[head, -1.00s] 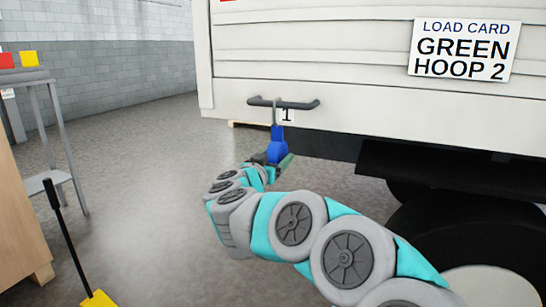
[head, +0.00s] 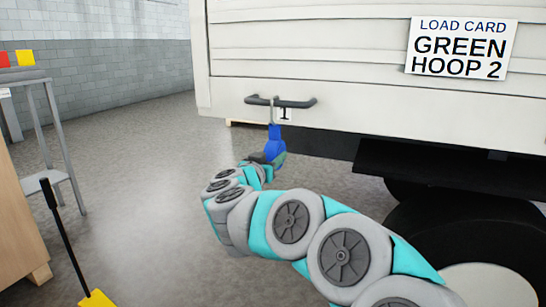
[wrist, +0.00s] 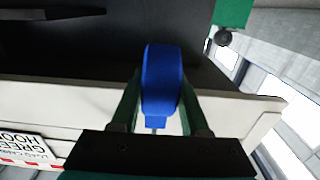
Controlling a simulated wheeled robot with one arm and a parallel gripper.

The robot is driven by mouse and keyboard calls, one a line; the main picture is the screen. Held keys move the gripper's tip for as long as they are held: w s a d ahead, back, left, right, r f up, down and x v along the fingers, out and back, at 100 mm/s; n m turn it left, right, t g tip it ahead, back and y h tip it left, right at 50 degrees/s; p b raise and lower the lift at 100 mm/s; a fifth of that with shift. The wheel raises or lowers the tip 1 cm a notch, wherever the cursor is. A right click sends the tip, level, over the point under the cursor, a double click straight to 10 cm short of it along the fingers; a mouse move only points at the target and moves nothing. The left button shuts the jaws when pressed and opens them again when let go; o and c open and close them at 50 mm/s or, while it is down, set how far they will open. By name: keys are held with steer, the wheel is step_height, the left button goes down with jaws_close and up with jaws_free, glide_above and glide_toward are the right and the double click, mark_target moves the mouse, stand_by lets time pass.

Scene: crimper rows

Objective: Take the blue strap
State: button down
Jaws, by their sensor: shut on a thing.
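The blue strap (head: 275,145) hangs below the dark bar marked 1 (head: 296,103) on the pale truck side in the head view. A thin grey hook (head: 272,110) rises from its top across the bar; I cannot tell whether it still bears on the bar. My gripper (head: 272,159) is shut on the strap's lower part. In the wrist view the blue strap (wrist: 161,75) stands between the two green fingers of my gripper (wrist: 161,98).
A white load card (head: 461,47) reads "GREEN HOOP 2". The dark truck underside and wheel are at right. A grey stand (head: 52,130) with red and yellow blocks and a black-handled yellow thing (head: 97,299) are at left. Open floor lies between. A green piece (wrist: 233,14) shows in the wrist view.

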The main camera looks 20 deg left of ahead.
steer(key=shift+r, duration=0.1)
stand_by(0.3)
steer(key=shift+r+p, duration=1.55)
steer(key=shift+p, duration=0.8)
steer(key=shift+r, duration=0.1)
steer(key=shift+s, duration=0.1)
steer(key=shift+s+a+p, duration=0.15)
steer(key=shift+s+p, duration=0.4)
steer(key=shift+s, duration=0.95)
steer(key=shift+s+a+p, duration=0.15)
steer(key=shift+s+p, duration=0.4)
steer(key=shift+s, duration=0.9)
glide_toward(271, 145)
steer(key=shift+s, duration=0.4)
